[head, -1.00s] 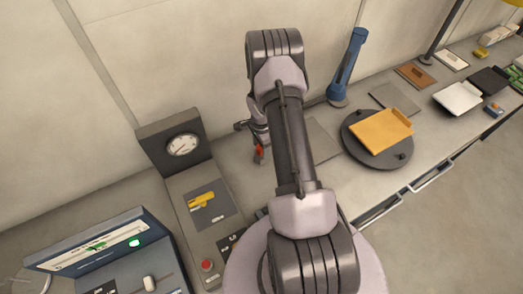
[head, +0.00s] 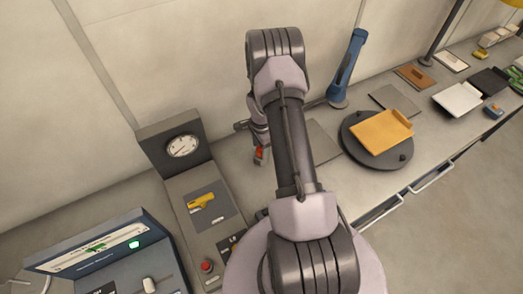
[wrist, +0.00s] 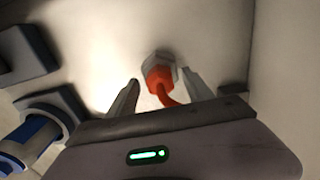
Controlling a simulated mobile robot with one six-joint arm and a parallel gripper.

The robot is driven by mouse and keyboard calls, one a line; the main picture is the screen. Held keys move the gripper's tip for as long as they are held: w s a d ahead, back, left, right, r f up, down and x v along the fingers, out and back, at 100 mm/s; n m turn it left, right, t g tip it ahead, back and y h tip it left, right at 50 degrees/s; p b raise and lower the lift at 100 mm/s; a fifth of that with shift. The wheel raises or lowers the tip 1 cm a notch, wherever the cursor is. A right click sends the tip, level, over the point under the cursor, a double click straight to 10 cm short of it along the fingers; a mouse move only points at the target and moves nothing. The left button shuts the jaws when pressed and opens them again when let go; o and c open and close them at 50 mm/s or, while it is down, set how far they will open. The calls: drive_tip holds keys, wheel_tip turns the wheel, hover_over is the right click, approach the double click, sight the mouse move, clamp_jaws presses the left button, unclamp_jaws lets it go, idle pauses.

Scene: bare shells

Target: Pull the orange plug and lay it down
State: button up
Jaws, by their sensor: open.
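The orange plug (wrist: 158,80) shows in the wrist view, seated against a grey angular socket (wrist: 163,60) on a pale surface. Its orange cord curves down and to the right, towards my gripper. My gripper (wrist: 159,76) is open, with one finger on each side of the plug and visible gaps between. In the head view a small patch of the orange plug (head: 259,154) shows beside my arm, which hides most of the gripper and the socket.
A gauge box (head: 172,140) and a panel with a yellow handle (head: 201,202) stand left of my arm. To the right are a dark round turntable (head: 405,158) with an orange tray (head: 380,131) and a blue upright lever (head: 347,68). A flat grey plate (head: 322,142) lies near my arm.

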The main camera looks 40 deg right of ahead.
drive_tip(key=shift+f, duration=0.6)
clamp_jaws()
drive_tip(key=shift+r, duration=0.1)
drive_tip(key=shift+r+p, duration=1.7)
drive_tip(key=shift+r, duration=1.5)
